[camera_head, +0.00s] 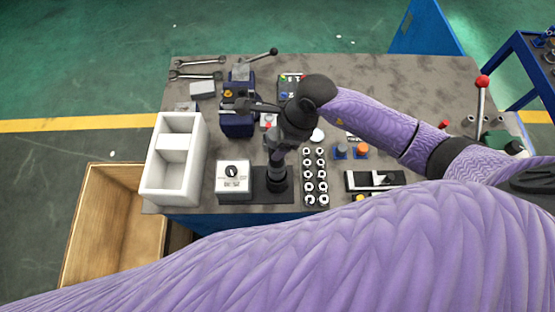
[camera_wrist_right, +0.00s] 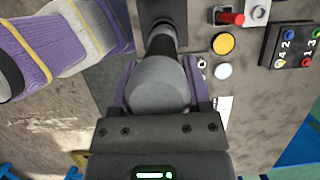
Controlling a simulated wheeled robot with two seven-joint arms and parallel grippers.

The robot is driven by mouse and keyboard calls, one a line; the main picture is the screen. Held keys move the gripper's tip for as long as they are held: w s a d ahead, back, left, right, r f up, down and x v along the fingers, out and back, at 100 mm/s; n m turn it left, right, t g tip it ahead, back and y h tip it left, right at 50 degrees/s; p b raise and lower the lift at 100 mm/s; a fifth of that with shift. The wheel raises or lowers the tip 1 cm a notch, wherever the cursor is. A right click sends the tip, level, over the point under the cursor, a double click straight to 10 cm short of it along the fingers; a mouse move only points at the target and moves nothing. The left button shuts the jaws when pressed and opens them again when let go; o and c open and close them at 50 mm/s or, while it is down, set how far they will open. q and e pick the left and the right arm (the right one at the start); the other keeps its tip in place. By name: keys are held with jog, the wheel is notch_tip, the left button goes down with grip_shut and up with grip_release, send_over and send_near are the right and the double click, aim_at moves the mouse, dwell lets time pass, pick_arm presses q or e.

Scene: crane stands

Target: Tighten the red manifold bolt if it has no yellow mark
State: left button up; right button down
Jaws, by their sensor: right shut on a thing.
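The manifold looks to be the black block (camera_head: 291,87) at the far middle of the bench. The right wrist view shows it as a numbered black block (camera_wrist_right: 291,46) with coloured round heads. Its red bolt (camera_wrist_right: 305,62) is small there; I cannot tell whether it bears a yellow mark. My right gripper (camera_head: 279,152) points down over a black stand (camera_head: 257,190). In the right wrist view its purple fingers (camera_wrist_right: 162,88) are shut on a grey and black tool (camera_wrist_right: 160,75), whose dark lower end reaches the stand. My left gripper is not in view.
A white box (camera_head: 235,180) with a dial and display stands left of the stand. A white tray (camera_head: 158,190), a blue vise (camera_head: 238,122), wrenches (camera_head: 196,68) and several sockets (camera_head: 309,175) share the bench. A red-knobbed lever (camera_head: 482,95) rises at the right. The far right top is clear.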

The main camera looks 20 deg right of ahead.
jog(key=shift+r+p, duration=0.85)
jog(key=shift+r, duration=0.4)
jog(key=shift+r+p, duration=2.15)
jog(key=shift+r, duration=0.5)
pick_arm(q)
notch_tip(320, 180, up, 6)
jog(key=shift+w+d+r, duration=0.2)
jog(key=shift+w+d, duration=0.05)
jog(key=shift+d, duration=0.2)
pick_arm(e)
jog(key=shift+f, duration=0.1)
